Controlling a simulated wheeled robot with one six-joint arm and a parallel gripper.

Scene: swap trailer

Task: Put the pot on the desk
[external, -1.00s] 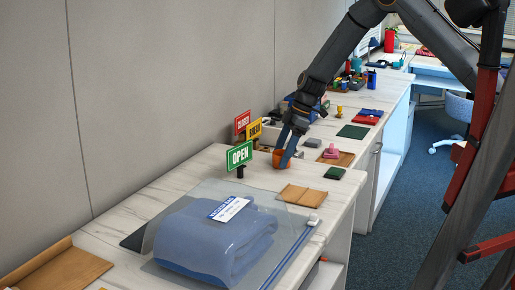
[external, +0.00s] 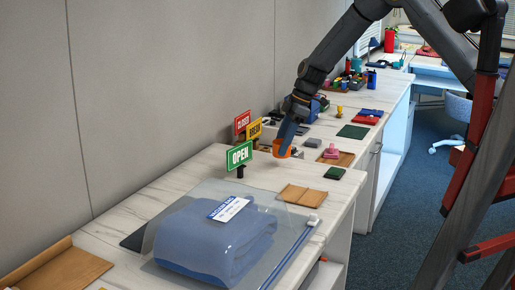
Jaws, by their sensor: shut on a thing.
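The pot (external: 283,152) is a small orange vessel in the external view, held in my gripper (external: 285,142) just above the marble-topped counter, behind the brown folder. My gripper is shut on it from above, and its dark blue fingers hide part of the pot. A blue-and-white desk (external: 429,68) stands at the far back right, well away from my gripper.
A green OPEN sign (external: 239,155) stands close left of the pot, with yellow and red signs behind. A brown folder (external: 302,195) and a bagged blue towel (external: 215,240) lie in front. A pink stamp (external: 331,152) and pads lie right.

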